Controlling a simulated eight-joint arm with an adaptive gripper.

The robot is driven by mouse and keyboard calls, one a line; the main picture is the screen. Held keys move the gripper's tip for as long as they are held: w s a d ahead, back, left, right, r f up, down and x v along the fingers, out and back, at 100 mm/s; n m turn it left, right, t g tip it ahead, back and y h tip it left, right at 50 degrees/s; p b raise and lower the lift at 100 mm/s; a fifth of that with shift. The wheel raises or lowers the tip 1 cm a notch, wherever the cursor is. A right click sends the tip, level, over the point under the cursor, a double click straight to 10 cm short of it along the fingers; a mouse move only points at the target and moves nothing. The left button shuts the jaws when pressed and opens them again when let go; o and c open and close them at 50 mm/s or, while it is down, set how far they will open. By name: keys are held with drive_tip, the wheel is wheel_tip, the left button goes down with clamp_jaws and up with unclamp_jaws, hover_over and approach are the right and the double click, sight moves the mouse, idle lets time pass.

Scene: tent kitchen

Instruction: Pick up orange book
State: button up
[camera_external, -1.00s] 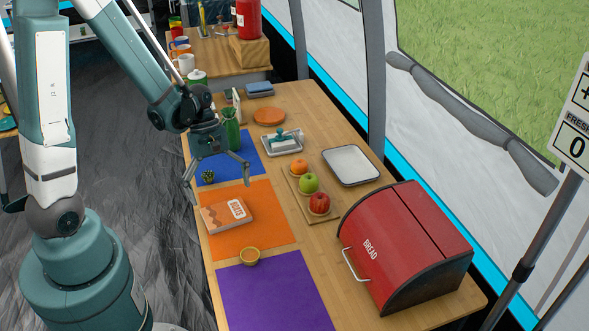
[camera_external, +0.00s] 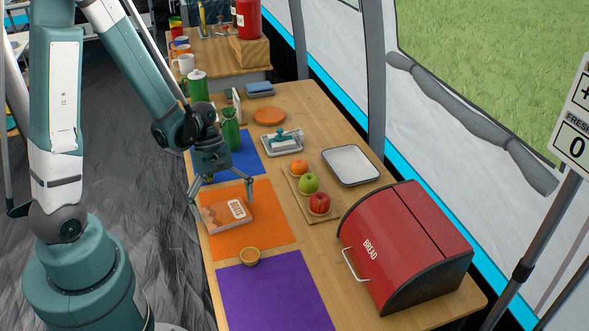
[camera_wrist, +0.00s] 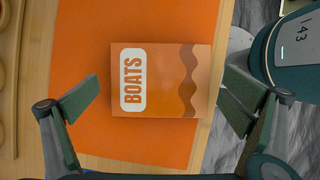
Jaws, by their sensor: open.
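The orange book (camera_external: 226,214) lies flat on the orange mat (camera_external: 262,237) on the wooden table, its cover marked "BOATS". In the wrist view the book (camera_wrist: 160,80) lies ahead of my fingertips, nearly centred between them. My gripper (camera_external: 222,203) is open and empty in the external view, its two fingers spread over the far part of the book. In the wrist view my gripper (camera_wrist: 168,98) has one finger to the left of the book and the other near its right edge. I cannot tell whether the right finger touches it.
A board with an orange, a green apple (camera_external: 309,183) and a red apple is to the right. A red bread box (camera_external: 405,248) fills the near right. A green vase (camera_external: 230,130) stands behind my gripper.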

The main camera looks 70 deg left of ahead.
sight(225, 211)
idle(0.4)
drive_tip(key=c, duration=1)
drive_tip(key=shift+r, duration=0.15)
drive_tip(key=shift+c, duration=0.2)
wheel_tip(225, 211, up, 10)
drive_tip(key=p, duration=0.3)
idle(0.3)
